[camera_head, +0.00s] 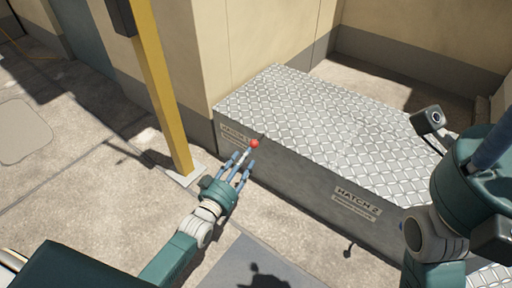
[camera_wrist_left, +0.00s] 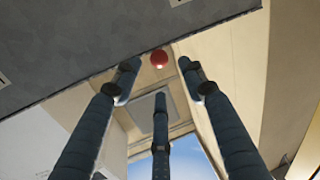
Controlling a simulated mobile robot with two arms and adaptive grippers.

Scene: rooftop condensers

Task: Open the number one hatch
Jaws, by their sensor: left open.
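The number one hatch is the left part of a long low box with a diamond-plate metal top (camera_head: 285,105); the top lies flat. Its label (camera_head: 235,133) reads "HATCH 1" and is partly faint. A red ball knob (camera_head: 254,143) sits at the box's front upper edge beside this label. My left gripper (camera_head: 242,162) is open just in front of the knob, fingers pointing at it. In the left wrist view the red knob (camera_wrist_left: 159,59) shows beyond and between the spread fingertips (camera_wrist_left: 159,75); I cannot tell whether any finger touches it. My right gripper's fingers are not visible.
A "HATCH 2" label (camera_head: 357,200) marks the right part of the box front. A yellow post (camera_head: 163,90) stands left of my left gripper. A beige wall (camera_head: 240,45) rises behind the box.

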